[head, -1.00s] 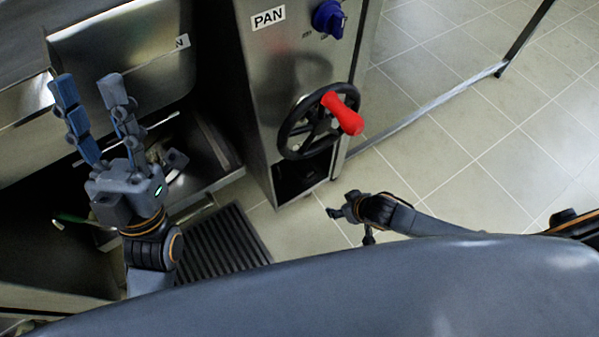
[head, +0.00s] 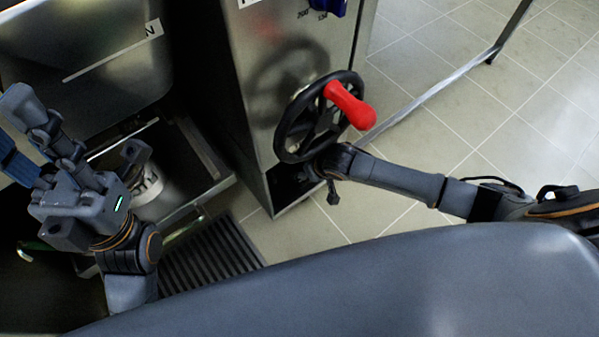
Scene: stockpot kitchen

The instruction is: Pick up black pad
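No thing in the head view is clearly a black pad. A dark ribbed mat or grate (head: 212,262) lies low by the cabinet, and I cannot tell if it is the pad. My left gripper (head: 14,122) is at the left edge, in front of the steel equipment. My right gripper (head: 314,170) is at the lower rim of the handwheel (head: 284,118), by the dark opening in the cabinet. Its fingers are too hidden to read.
A steel cabinet (head: 252,95) carries the handwheel with its red handle (head: 350,105) and a blue knob (head: 328,6). An open steel compartment (head: 205,150) is left of it, with a pale cylindrical part (head: 148,185) behind my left gripper.

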